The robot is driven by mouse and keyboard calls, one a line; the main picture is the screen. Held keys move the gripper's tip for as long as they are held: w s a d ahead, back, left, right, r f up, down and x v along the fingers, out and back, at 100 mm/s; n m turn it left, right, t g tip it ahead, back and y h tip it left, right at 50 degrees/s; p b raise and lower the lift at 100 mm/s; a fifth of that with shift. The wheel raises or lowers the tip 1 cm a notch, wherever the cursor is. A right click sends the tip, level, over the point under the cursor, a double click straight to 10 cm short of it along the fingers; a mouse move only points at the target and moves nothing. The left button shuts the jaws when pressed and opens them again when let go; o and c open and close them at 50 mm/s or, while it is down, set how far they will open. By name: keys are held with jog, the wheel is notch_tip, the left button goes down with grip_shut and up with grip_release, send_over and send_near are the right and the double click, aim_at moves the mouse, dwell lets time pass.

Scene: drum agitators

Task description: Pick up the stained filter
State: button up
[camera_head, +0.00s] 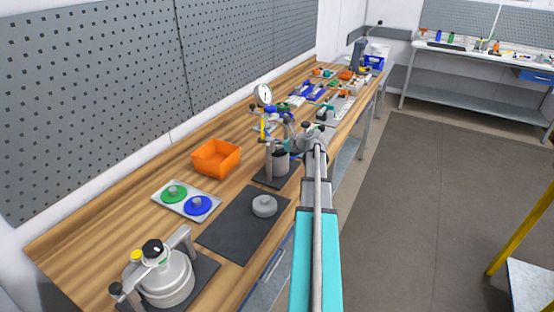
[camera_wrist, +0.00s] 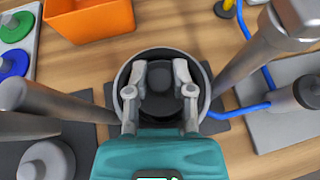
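The stained filter (camera_wrist: 158,104) looks like the dark round disc with a raised dark knob inside an open grey cylindrical housing (camera_wrist: 205,72) in the wrist view. My gripper (camera_wrist: 160,75) is straight above it, its two fingers reaching inside the rim, one on each side of the knob. I cannot tell whether the fingers touch the knob. In the head view the housing (camera_head: 281,164) stands upright on a dark base left of my arm. My gripper (camera_head: 311,138) is partly hidden there by my arm, and the filter's inside is not visible.
A tray (camera_head: 187,211) holds a green and a blue disc. A grey disc (camera_head: 265,206) lies on a dark mat. An orange bin (camera_head: 217,157), a gauge (camera_head: 263,95) on a stand and thick grey posts (camera_wrist: 250,65) stand close by. A lidded pot (camera_head: 163,277) stands at the near end.

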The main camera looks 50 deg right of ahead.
grip_shut()
jog(key=shift+r, duration=0.1)
notch_tip(320, 180, up, 18)
jog(key=p, duration=1.8)
dwell(0.3)
